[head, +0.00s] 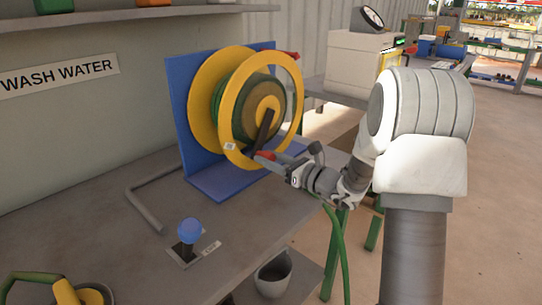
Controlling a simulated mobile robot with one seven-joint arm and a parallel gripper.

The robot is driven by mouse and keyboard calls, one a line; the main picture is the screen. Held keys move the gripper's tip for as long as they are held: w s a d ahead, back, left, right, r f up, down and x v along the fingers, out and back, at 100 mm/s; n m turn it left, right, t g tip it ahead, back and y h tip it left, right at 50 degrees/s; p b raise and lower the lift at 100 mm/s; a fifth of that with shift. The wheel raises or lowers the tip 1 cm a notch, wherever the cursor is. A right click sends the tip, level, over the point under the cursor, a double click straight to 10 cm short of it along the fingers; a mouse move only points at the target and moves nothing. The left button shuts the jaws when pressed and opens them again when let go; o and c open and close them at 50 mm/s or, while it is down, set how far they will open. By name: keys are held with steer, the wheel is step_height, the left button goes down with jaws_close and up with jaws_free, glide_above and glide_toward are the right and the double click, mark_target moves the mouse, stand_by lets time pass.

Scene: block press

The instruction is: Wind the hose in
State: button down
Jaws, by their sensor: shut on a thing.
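The hose reel (200,98) has yellow flanges and a blue stand and sits on the grey bench. Green hose (238,105) is wound on its drum. A loose length of green hose (336,245) hangs down past the bench's right edge. A dark crank arm (265,128) runs from the yellow hub down to a red handle (264,155). My gripper (271,157) is at this handle, shut on it, in front of the reel's lower right rim. The fingertips are small in the view and partly merge with the handle.
A blue-knobbed lever (189,231) stands on the bench (100,215) in front, with a bent grey pipe (145,212) behind it. A grey jug (273,274) is low at the front. A pale box with a scale (357,62) stands at the back right.

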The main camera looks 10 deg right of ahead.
mark_target(238, 116)
steer(key=shift+s+a+r+m+p, duration=0.45)
steer(key=shift+r+m+p, duration=0.25)
steer(key=shift+p, duration=0.35)
steer(key=a+r+m+p, duration=0.1)
steer(key=r+m+p, duration=0.1)
steer(key=p, duration=0.2)
steer(key=s+a+r+m+p, duration=0.1)
steer(key=m+p, duration=0.1)
steer(key=p, duration=0.2)
steer(key=s+a+r+m+p, duration=0.1)
steer(key=r+m+p, duration=0.1)
steer(key=m+p, duration=0.1)
steer(key=shift+s+r+p, duration=0.1)
steer(key=shift+r+p, duration=0.25)
steer(key=shift+p, duration=0.35)
steer(key=r+m+p, duration=0.1)
steer(key=p, duration=0.1)
steer(key=m+p, duration=0.1)
steer(key=p, duration=0.1)
steer(key=r+m+p, duration=0.1)
steer(key=p, duration=0.1)
steer(key=shift+s+a+r, duration=0.1)
steer(key=shift+a+r, duration=0.15)
steer(key=shift+r, duration=0.1)
steer(key=r+m+p, duration=0.2)
steer(key=m+p, duration=0.1)
steer(key=p, duration=0.1)
steer(key=shift+c, duration=2)
jaws_free()
steer(key=shift+d, duration=0.1)
